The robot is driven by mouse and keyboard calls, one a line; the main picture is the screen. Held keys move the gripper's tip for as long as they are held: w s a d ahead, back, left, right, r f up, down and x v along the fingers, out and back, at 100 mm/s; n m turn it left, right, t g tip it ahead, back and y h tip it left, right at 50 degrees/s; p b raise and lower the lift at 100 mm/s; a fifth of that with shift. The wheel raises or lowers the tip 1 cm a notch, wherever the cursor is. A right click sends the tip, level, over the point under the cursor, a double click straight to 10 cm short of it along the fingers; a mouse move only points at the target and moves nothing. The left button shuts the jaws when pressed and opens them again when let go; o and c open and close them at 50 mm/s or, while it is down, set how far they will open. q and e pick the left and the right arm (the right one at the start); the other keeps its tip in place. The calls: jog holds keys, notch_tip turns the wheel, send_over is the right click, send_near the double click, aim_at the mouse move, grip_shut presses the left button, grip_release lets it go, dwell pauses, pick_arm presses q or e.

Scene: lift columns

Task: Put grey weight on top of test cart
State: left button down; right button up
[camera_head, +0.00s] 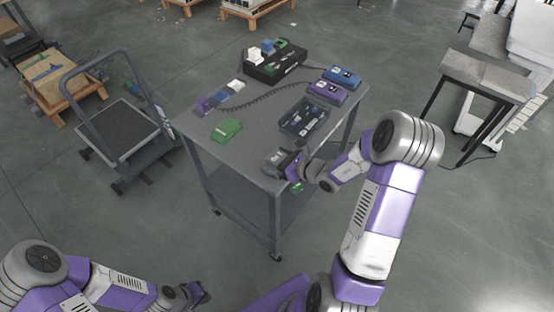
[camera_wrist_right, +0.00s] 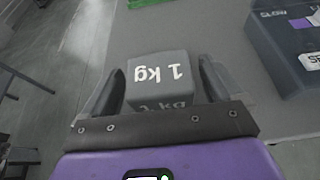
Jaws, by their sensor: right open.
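The grey weight, marked "1 kg" (camera_wrist_right: 158,75), is between the two fingers of my right gripper (camera_wrist_right: 155,92) in the right wrist view. The fingers are open, one on each side of it. In the head view my right gripper (camera_head: 290,167) is low over the near right corner of the grey wheeled cart (camera_head: 245,160), where the weight is partly hidden. I cannot tell whether the weight touches the cart top. My left gripper (camera_head: 196,293) is at the bottom of the head view, away from the cart; its jaw state is unclear.
A dark bin of small items (camera_head: 304,120) stands behind my right gripper. A green device (camera_head: 227,130), a black box (camera_head: 275,62) and purple and blue devices (camera_head: 335,85) are also on the cart top. A flatbed trolley (camera_head: 120,130) stands to the left.

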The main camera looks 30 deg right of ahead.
jog(key=shift+r, duration=0.15)
jog(key=p+v, duration=0.3)
jog(key=v, duration=0.9)
